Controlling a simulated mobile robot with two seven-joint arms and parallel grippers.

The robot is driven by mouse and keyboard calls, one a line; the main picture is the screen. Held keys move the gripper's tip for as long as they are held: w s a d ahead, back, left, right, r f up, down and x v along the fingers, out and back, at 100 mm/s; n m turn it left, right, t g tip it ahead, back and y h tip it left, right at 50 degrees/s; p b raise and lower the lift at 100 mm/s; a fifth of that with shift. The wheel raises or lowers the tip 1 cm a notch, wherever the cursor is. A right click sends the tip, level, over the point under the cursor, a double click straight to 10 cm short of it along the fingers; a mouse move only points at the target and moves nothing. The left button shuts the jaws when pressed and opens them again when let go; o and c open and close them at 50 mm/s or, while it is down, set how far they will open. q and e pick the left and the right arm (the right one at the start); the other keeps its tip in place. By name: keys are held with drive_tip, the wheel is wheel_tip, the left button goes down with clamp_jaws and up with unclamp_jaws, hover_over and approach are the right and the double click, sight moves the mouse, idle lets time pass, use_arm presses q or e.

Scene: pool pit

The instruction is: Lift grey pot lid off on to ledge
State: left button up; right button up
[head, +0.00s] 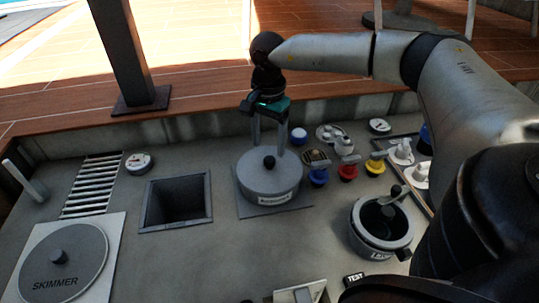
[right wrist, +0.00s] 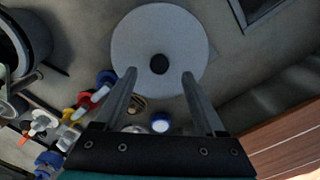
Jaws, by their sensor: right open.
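The grey pot lid (head: 287,180) is a round disc with a black knob (head: 269,162) at its centre. It sits on a grey pot with a label on its front, on a square plate. My right gripper (head: 268,150) hangs over the lid, pointing down, with its fingers apart. In the right wrist view the lid (right wrist: 160,28) shows from above, and its knob (right wrist: 159,64) lies between the open fingertips (right wrist: 158,74); I cannot tell how far below. The raised wooden ledge (head: 205,92) runs behind the pit. My left gripper is out of view.
Coloured valves (head: 347,170) stand right of the pot, with an open grey pot (head: 382,223) nearer. A square opening (head: 177,200), a slotted grate (head: 92,186) and the skimmer cover (head: 62,263) lie left. A dark post (head: 125,50) stands on the deck.

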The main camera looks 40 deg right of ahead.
sight(270, 159)
wheel_tip(270, 159, down, 5)
drive_tip(key=shift+d+f, duration=0.15)
clamp_jaws()
idle(0.7)
